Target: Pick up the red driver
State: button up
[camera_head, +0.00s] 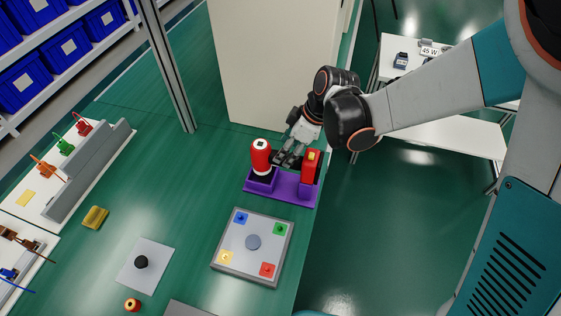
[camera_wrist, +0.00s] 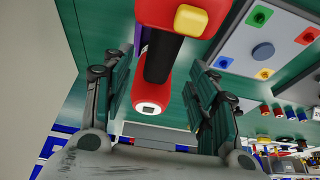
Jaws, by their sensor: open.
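The red driver (camera_head: 261,152) sits in a purple holder (camera_head: 264,188) near the right edge of the green table. It has a red end with a white cap, a dark middle, and a red block end with a yellow piece. In the wrist view the driver (camera_wrist: 150,98) runs between my fingers, its dark middle (camera_wrist: 160,55) between the tips. My gripper (camera_head: 287,155) is open at the holder, with gaps on both sides of the driver. It also shows in the wrist view (camera_wrist: 162,72). In the head view my gripper partly hides the driver's middle.
A grey board (camera_head: 252,262) with coloured squares lies in front of the holder. A grey plate (camera_head: 145,265) with a black knob lies farther left. A tall cream panel (camera_head: 270,65) stands behind, beside a metal post (camera_head: 170,65). The table's right edge is close.

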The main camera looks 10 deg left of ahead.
jog(key=shift+b+x, duration=1.15)
jog(key=shift+x, duration=1.6)
jog(key=shift+a+r, duration=0.15)
jog(key=c, duration=1.1)
